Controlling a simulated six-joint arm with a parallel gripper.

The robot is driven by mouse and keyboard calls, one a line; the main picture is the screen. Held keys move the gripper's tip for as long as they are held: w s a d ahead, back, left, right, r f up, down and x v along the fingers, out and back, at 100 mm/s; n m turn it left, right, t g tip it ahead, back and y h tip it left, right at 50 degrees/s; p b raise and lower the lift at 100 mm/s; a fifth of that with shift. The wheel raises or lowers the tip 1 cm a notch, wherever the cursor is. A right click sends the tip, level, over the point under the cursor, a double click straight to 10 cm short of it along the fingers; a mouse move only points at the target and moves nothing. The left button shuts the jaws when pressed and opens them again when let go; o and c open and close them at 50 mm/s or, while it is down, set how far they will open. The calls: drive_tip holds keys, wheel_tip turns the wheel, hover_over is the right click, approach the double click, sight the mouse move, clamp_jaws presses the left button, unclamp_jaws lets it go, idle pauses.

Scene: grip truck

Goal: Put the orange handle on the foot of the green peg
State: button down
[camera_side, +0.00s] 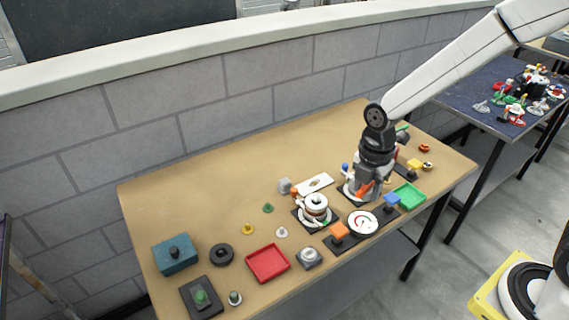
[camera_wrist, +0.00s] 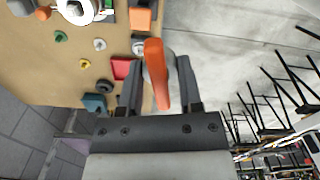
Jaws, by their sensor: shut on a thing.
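My gripper (camera_side: 369,184) is shut on the orange handle (camera_wrist: 154,66), which sticks out between the two fingers in the wrist view (camera_wrist: 160,78). In the side view the orange handle (camera_side: 363,190) shows low beside the fingers, at the right part of the table. A green peg (camera_side: 201,298) stands on a dark square plate (camera_side: 190,288) at the table's near left corner. A smaller green piece (camera_side: 268,208) lies near the table's middle; it also shows in the wrist view (camera_wrist: 61,36). I cannot see the dark plate in the wrist view.
A red tray (camera_side: 268,263), a teal box (camera_side: 174,254) and a black ring (camera_side: 222,254) lie on the left half. A white round assembly (camera_side: 315,207), an orange block (camera_side: 339,231), a white dial (camera_side: 363,222) and a green tray (camera_side: 409,195) crowd the right. The table's back left is clear.

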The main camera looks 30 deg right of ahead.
drive_tip(key=shift+w, duration=0.1)
idle(0.4)
drive_tip(key=shift+w+a+f+n, duration=0.55)
drive_tip(key=shift+w+a+f, duration=1.25)
drive_tip(key=shift+w, duration=2.1)
drive_tip(key=shift+w+a+f+n, duration=0.5)
drive_tip(key=shift+w+a+f, duration=1.35)
drive_tip(key=shift+w, duration=2)
drive_tip(key=shift+w+a+f+n, duration=0.55)
drive_tip(key=shift+w+a+f, duration=1.25)
drive_tip(key=shift+w, duration=2.1)
drive_tip(key=shift+f, duration=0.15)
drive_tip(key=shift+f, duration=2.3)
drive_tip(key=shift+f, duration=1.3)
